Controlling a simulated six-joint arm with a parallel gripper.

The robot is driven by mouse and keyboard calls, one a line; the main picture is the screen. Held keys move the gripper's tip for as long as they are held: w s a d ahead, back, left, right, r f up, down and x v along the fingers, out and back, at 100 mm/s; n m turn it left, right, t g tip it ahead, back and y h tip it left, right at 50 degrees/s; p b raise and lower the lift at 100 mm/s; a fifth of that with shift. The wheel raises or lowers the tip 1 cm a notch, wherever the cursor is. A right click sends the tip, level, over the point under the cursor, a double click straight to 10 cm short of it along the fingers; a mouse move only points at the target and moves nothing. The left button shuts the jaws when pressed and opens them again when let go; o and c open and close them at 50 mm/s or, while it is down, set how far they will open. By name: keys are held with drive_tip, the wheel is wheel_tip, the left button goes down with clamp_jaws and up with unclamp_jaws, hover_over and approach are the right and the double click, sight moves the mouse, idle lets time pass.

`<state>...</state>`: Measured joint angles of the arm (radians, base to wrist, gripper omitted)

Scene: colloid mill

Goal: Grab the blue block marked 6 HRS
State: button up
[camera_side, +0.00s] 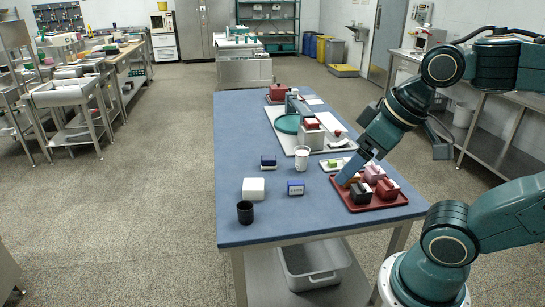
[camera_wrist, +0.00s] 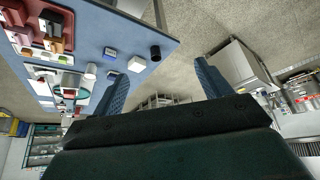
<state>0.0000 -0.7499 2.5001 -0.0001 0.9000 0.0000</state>
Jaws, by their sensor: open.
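Two small blue blocks stand on the blue table. One blue block (camera_side: 296,188) has a pale marking too small to read and sits right of the white block; it also shows in the wrist view (camera_wrist: 110,52). The other blue block (camera_side: 268,162), dark with a pale band, sits farther back; it also shows in the wrist view (camera_wrist: 112,74). I cannot tell which is marked 6 HRS. My gripper (camera_side: 346,178) is over the red tray's left part, to the right of both blocks. In the wrist view its two fingers (camera_wrist: 163,82) are spread with nothing between them.
The red tray (camera_side: 376,207) holds several coloured blocks. A white block (camera_side: 253,188), a black cup (camera_side: 245,212) and a white cup (camera_side: 301,158) stand near the blue blocks. A pale board (camera_side: 282,132) with equipment lies farther back. The table's left front edge is close to the black cup.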

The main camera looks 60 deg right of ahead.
drive_tip(key=shift+w, duration=0.1)
drive_tip(key=m+g, duration=0.6)
drive_tip(key=m, duration=0.4)
hover_over(296, 181)
wheel_tip(296, 181, down, 17)
drive_tip(key=shift+r, duration=0.2)
drive_tip(key=shift+f, duration=0.1)
drive_tip(key=shift+a+f, duration=0.1)
drive_tip(key=shift+f, duration=4.1)
